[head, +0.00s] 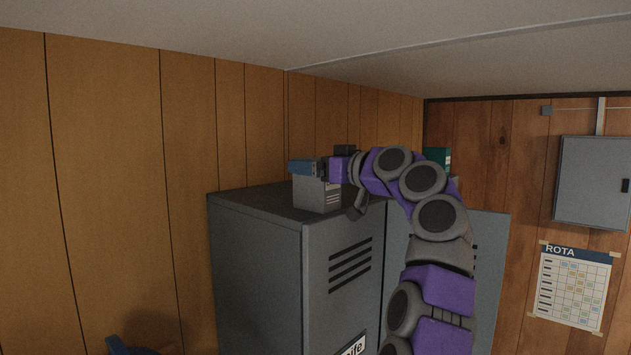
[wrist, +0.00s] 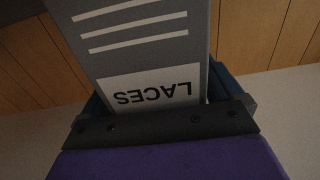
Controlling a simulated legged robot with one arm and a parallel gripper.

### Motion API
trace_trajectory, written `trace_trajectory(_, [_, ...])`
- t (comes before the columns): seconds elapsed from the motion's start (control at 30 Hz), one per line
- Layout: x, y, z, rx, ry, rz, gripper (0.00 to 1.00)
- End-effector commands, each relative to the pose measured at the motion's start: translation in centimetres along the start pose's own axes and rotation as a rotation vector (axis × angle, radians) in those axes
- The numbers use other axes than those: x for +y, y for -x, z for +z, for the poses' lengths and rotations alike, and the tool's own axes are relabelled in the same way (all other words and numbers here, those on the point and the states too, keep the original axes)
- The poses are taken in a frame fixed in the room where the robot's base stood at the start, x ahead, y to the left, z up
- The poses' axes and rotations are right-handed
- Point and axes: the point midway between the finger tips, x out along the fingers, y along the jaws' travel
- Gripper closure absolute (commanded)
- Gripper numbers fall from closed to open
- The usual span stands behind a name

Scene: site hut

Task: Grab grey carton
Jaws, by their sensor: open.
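The grey carton (head: 317,194) stands on top of the grey locker (head: 250,199), near its front edge. In the wrist view the carton (wrist: 150,45) fills the middle, with white stripes and a white label reading LACES upside down. My gripper (head: 306,167) is at the carton's upper part, its blue fingers level with the top. In the wrist view the open gripper (wrist: 165,92) has a blue finger on each side of the carton. Whether the fingers touch it I cannot tell. My arm hides part of the locker top.
A green box (head: 438,156) shows behind my arm, partly hidden. The wood-panelled wall (head: 105,150) stands close behind the locker. A grey wall cabinet (head: 592,180) and a rota sheet (head: 571,286) are on the right wall. A blue object (head: 118,345) is at the lower left.

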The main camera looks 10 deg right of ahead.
Motion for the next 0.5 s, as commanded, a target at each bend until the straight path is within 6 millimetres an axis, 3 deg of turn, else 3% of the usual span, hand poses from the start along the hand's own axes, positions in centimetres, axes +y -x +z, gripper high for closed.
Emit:
trace_trajectory(0.17, [0.0,0.17,-0.05,0.002,0.001,0.001,0.07])
trace_trajectory(0.5, [0.06,0.11,0.0,0.002,0.0,0.001,0.4])
